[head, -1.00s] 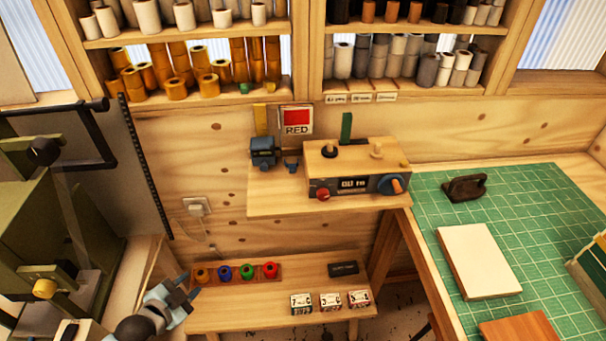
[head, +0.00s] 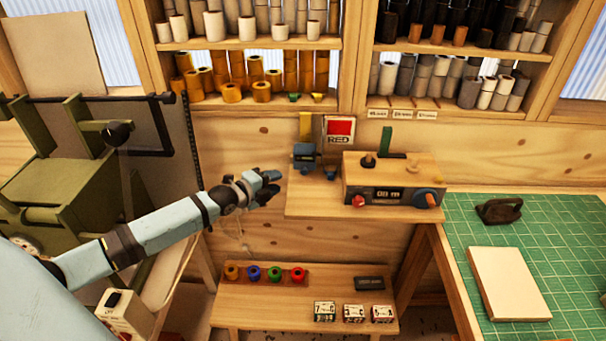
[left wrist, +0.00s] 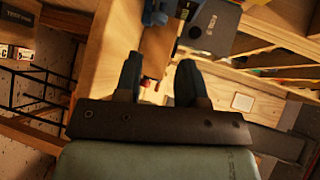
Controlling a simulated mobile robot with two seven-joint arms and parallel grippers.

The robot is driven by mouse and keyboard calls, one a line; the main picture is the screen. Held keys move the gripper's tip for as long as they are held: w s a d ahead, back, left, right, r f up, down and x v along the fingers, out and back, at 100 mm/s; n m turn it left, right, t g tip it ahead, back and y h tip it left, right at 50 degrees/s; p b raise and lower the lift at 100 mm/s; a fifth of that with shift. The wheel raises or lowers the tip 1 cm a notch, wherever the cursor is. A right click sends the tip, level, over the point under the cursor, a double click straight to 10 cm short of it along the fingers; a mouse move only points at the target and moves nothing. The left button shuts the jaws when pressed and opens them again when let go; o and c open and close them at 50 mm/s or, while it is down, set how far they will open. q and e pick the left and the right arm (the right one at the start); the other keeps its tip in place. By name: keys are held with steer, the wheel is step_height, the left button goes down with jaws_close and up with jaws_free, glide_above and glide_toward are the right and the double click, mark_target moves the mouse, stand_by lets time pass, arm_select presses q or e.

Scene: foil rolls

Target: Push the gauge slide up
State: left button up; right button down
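A small dark blue device (head: 305,157) with an upright yellow strip (head: 305,126) behind it stands at the left end of the wooden wall shelf (head: 310,205). It looks like the gauge, but I cannot make out its slide. My left gripper (head: 272,183) is just left of the shelf's end, apart from the blue device and a little lower in the picture. In the left wrist view its two fingers (left wrist: 158,82) are spread with nothing between them. Blue parts (left wrist: 157,12) show beyond the fingertips at the top of that view. My right gripper is out of view.
A wooden box (head: 393,180) with a display, a red knob and a blue knob stands right of the blue device. A red sign (head: 340,131) hangs above. Below is a bench (head: 300,310) with coloured rolls. A green cutting mat (head: 560,260) lies at right.

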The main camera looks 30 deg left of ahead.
mark_target(302, 172)
arm_select(q)
steer(key=x, duration=0.5)
steer(key=shift+w+d, duration=0.1)
steer(key=shift+w, duration=0.05)
steer(key=b+x, duration=0.1)
steer(key=x, duration=0.1)
steer(key=b+x, duration=0.2)
steer(key=shift+f, duration=0.25)
steer(key=shift+w+d, duration=0.15)
steer(key=shift+w, duration=0.25)
jaws_close()
steer(key=shift+w+r, duration=0.1)
steer(key=shift+r, duration=0.05)
